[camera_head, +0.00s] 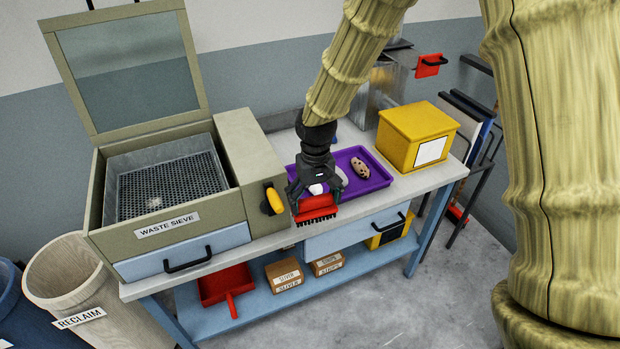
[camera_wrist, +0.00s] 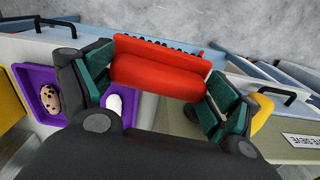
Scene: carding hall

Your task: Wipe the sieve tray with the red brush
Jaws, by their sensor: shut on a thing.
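The red brush (camera_head: 316,209) with dark bristles is held in my gripper (camera_head: 312,194), above the front edge of the bench beside the purple tray. In the wrist view the red brush (camera_wrist: 160,68) lies across between the two green-padded fingers of my gripper (camera_wrist: 158,85). The sieve tray (camera_head: 165,186) is a grey perforated mesh floor inside the box labelled WASTE SIEVE (camera_head: 168,226), at the left of the bench. A small pale patch of stuff (camera_head: 154,203) lies on the mesh. The sieve's lid (camera_head: 127,68) stands open. My gripper is to the right of the sieve.
A purple tray (camera_head: 377,182) holds a speckled brown item (camera_head: 360,168) and a white item (camera_head: 316,188). A yellow box (camera_head: 416,135) stands at the right. A yellow knob (camera_head: 273,200) juts from the sieve's right side. The RECLAIM bin (camera_head: 66,277) stands at lower left.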

